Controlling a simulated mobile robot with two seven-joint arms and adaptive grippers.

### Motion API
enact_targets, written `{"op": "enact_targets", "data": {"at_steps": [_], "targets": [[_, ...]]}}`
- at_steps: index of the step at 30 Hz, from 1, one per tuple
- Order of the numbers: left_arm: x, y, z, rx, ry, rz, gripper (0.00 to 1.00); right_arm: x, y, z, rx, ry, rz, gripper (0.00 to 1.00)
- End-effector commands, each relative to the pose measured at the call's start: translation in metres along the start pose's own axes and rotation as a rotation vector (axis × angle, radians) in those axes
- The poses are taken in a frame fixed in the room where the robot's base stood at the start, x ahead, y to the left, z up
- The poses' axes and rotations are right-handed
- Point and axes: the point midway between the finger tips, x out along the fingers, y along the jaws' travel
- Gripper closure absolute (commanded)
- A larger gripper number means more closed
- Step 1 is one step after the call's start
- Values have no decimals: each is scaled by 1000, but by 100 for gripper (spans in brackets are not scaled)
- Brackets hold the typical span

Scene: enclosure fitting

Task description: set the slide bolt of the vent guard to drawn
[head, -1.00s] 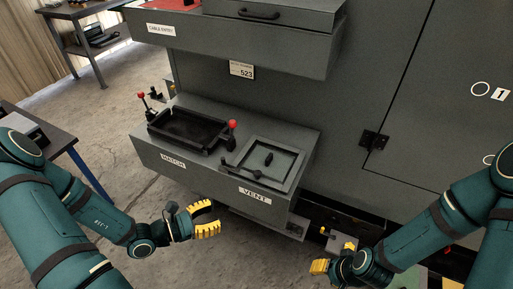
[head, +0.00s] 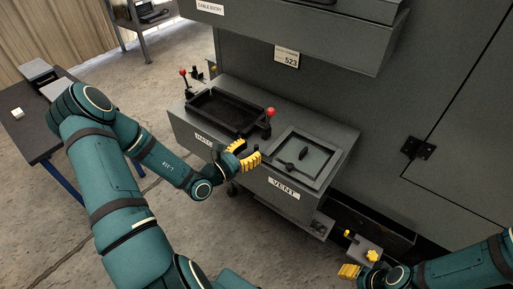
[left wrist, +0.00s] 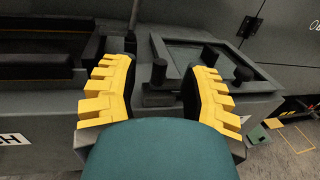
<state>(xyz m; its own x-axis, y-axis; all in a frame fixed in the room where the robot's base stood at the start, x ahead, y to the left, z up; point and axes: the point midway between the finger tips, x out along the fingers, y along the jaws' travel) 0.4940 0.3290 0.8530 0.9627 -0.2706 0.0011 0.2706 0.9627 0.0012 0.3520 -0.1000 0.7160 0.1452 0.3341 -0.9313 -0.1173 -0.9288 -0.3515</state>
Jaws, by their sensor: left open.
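The vent guard (head: 325,152) is a grey square framed panel above the VENT label, on the lower ledge of the enclosure. A small dark knob or handle (head: 303,154) stands on its panel. A dark bar with a knob (head: 289,166), perhaps the slide bolt, is at its left front edge; its setting is unclear. In the left wrist view the guard (left wrist: 205,58) lies beyond my fingers, with dark upright knobs (left wrist: 158,72) at its near side. My left gripper (head: 247,153) is open and empty, just left of the guard. My right gripper (head: 360,264) has its fingers apart, low at right.
The hatch (head: 215,127), a black-rimmed tray with red-knobbed levers (head: 270,112), is left of the guard. An upper ledge (head: 320,37) overhangs behind. A grey box with a yellow part (head: 347,233) is below at right. A dark table (head: 40,130) stands at left.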

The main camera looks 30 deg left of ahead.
Motion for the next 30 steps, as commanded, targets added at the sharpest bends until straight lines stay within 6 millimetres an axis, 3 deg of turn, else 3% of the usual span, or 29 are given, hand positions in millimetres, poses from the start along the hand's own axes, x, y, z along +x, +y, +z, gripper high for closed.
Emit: {"op": "enact_targets", "data": {"at_steps": [7, 18, 22, 30], "targets": [[27, 0, -1, 0, 0, -1, 54, 5, 2, -1, 0, 3, 0, 53], [30, 0, 0, -1, 0, 0, 52, 5, 2, -1, 0, 3, 0, 53], [30, 0, 0, -1, 0, 0, 97, 5, 2, -1, 0, 3, 0, 53], [29, 8, 0, 0, 0, 3, 100, 3, 1, -1, 0, 2, 0, 53]]}}
